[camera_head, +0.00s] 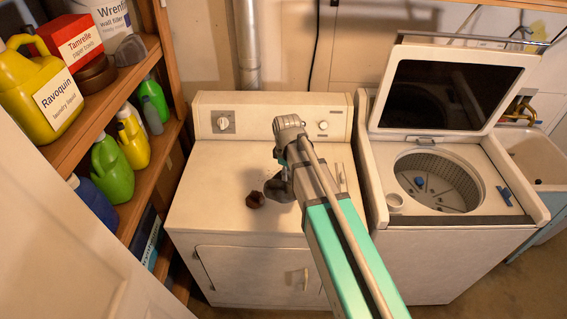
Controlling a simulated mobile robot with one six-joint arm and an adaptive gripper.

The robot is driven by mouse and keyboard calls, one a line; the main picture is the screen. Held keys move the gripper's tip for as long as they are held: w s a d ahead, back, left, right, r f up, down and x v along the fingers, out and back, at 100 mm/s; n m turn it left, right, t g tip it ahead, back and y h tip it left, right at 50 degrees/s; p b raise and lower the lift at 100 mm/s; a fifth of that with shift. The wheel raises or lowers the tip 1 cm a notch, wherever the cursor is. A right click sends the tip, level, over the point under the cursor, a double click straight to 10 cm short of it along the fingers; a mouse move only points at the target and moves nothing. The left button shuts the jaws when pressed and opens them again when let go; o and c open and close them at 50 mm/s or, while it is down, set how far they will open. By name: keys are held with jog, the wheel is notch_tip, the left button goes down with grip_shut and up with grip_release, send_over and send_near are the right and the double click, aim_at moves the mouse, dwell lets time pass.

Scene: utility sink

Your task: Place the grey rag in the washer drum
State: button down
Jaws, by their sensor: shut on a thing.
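My gripper (283,172) is over the top of the white dryer, partly hidden by my own arm. It is shut on a dark grey lump (277,190) that looks like the grey rag; its outline is hard to tell from the gripper. The washer (460,232) stands to the right of the dryer with its lid (447,95) raised. The washer drum (462,186) is open to view, and a small blue thing (419,181) and some dark spots show inside it. My gripper is well to the left of the drum.
A small dark red-brown object (255,200) lies on the dryer top (215,205), left of my gripper. A blue item (505,196) is on the washer's right rim. Shelves (145,165) with bottles stand at the left. A sink (535,155) is at the far right.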

aim_at(288, 182)
jog(key=shift+s+d+r+p, duration=0.15)
jog(key=shift+s+r, duration=0.1)
jog(key=shift+s, duration=0.25)
jog(key=shift+s+d+r+p, duration=0.1)
jog(key=shift+s+r+p, duration=0.1)
jog(key=shift+s, duration=0.3)
jog(key=shift+f, duration=0.1)
notch_tip(288, 182, down, 3)
jog(key=b, duration=0.3)
jog(key=shift+f+b, duration=0.15)
jog(key=shift+b, duration=0.15)
jog(key=shift+s, duration=0.2)
